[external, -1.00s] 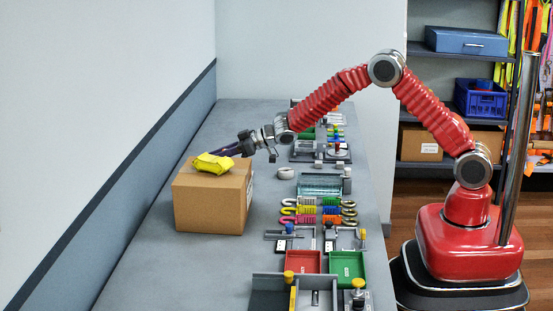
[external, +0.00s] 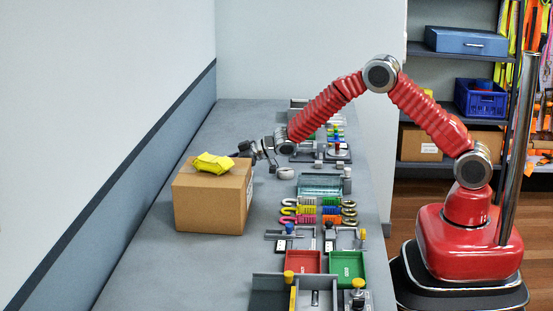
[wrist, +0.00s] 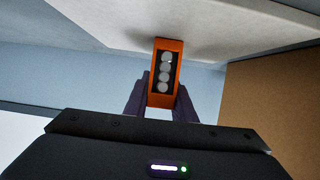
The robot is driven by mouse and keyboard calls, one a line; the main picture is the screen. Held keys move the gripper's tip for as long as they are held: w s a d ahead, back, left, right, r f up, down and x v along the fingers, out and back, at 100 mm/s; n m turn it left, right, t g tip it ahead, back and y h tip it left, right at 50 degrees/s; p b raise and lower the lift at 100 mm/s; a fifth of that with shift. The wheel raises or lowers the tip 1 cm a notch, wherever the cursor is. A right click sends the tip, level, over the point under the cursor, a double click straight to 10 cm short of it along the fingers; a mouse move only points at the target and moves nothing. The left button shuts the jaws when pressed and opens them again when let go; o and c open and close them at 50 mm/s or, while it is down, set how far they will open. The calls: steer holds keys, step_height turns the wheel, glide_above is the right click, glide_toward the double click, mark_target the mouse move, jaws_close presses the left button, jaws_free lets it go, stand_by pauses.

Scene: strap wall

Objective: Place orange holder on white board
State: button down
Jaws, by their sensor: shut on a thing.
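The orange holder (wrist: 153,73) is a narrow upright block with a dark slot and a column of several pale round pieces. My gripper (wrist: 160,98) is shut on it, with a purple finger on each side. A white slab, which looks like the white board (wrist: 235,22), spans the top of the wrist view. The holder's upper end overlaps its edge; I cannot tell whether they touch. In the external view my gripper (external: 243,149) is by the far right corner of the cardboard box. The holder and the board are not visible there.
The cardboard box (external: 208,204) carries a yellow bundle (external: 213,162) and stands close to my gripper; its brown side fills the wrist view's right. Trays, coloured hooks and fixtures line the bench's right side. The bench (external: 150,265) is clear in front of the box.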

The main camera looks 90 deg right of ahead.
steer(key=c, duration=1.5)
jaws_free()
steer(key=shift+r, duration=0.1)
steer(key=shift+v, duration=6)
